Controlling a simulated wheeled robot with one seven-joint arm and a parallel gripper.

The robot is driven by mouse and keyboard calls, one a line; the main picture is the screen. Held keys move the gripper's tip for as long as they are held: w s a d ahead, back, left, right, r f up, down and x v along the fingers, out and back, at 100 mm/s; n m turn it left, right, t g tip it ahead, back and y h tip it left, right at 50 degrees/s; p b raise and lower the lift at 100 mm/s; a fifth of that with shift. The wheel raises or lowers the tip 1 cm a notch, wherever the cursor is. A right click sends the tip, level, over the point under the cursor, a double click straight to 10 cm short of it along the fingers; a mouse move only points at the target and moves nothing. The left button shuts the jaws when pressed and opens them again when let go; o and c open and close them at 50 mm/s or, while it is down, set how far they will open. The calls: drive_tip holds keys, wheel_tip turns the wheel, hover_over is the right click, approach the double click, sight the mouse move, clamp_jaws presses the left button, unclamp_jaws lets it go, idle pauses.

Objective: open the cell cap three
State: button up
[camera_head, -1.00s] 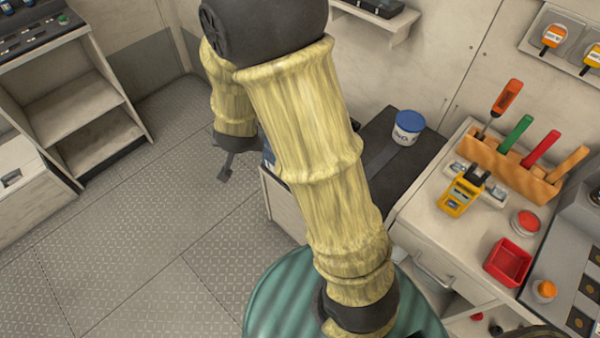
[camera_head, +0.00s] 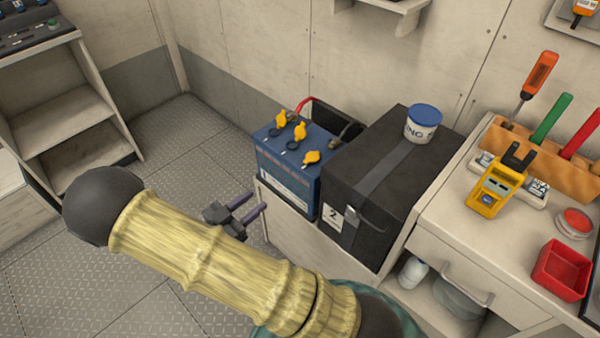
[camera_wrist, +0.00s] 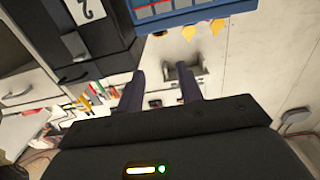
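A blue battery (camera_head: 290,170) with three yellow cell caps on top stands left of a black box. The caps are a back one (camera_head: 281,119), a middle one (camera_head: 300,132) and a front one (camera_head: 311,157); I see no numbers on them. My gripper (camera_head: 253,205) is in front of the battery's left side, lower than the caps and apart from them. Its two fingers are spread and nothing is between them. In the wrist view, my gripper (camera_wrist: 160,80) is open, with the battery (camera_wrist: 190,12) at the top edge and two caps showing, one (camera_wrist: 190,30) and another (camera_wrist: 217,27).
The black box (camera_head: 345,185), marked 2, adjoins the battery on the right and carries a white tub with a blue lid (camera_head: 423,122). A yellow meter (camera_head: 495,190) and red bin (camera_head: 562,270) sit on the right counter. Floor at left is clear.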

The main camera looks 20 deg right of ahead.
sight(305, 163)
drive_tip(key=shift+d+r, duration=0.1)
drive_tip(key=b+x, duration=0.1)
drive_tip(key=x, duration=1.6)
drive_tip(key=shift+w+d+b, duration=0.15)
drive_tip(key=shift+b, duration=0.2)
clamp_jaws()
